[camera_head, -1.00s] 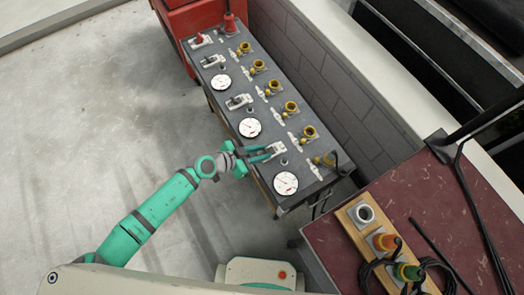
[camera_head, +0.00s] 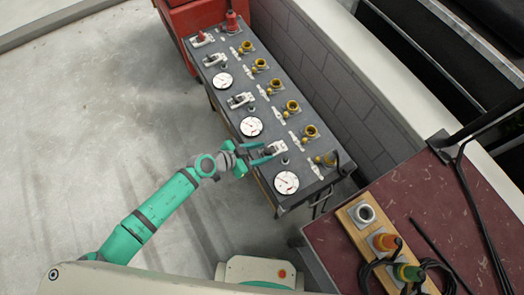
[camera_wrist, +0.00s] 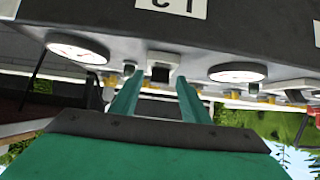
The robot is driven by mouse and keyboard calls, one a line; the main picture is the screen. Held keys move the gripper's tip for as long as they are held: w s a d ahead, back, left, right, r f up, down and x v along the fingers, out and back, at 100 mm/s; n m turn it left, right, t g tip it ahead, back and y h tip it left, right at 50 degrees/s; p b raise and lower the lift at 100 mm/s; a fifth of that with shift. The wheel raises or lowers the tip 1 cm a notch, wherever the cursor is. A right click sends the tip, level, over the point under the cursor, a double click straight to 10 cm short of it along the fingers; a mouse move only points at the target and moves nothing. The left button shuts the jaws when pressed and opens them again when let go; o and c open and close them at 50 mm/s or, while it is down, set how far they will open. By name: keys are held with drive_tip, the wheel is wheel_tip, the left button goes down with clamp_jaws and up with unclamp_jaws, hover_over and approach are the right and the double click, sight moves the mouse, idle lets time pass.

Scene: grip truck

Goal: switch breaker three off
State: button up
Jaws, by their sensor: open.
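The grey breaker panel (camera_head: 228,113) carries a row of white switches with dark levers along its front side. The nearest of these switches (camera_head: 277,148) sits between two round gauges; it also shows in the wrist view (camera_wrist: 160,72) beyond my fingertips. Two similar switches (camera_head: 240,100) and (camera_head: 214,60) lie farther along. I cannot read which is number three. My gripper (camera_head: 268,153) is open at the nearest switch, its fingers on either side of the lever in the head view. In the wrist view the fingers (camera_wrist: 157,88) are apart with nothing held. Whether they touch is unclear.
Yellow sockets (camera_head: 292,107) line the panel's wall side. A red-handled switch (camera_head: 201,38) and a red box (camera_head: 185,20) are at the far end. A maroon table (camera_head: 430,220) with cables stands at the right. The concrete floor at left is clear.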

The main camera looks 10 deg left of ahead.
drive_tip(key=v, duration=1)
drive_tip(key=shift+s+a+r, duration=0.15)
drive_tip(key=shift+a+r, duration=0.1)
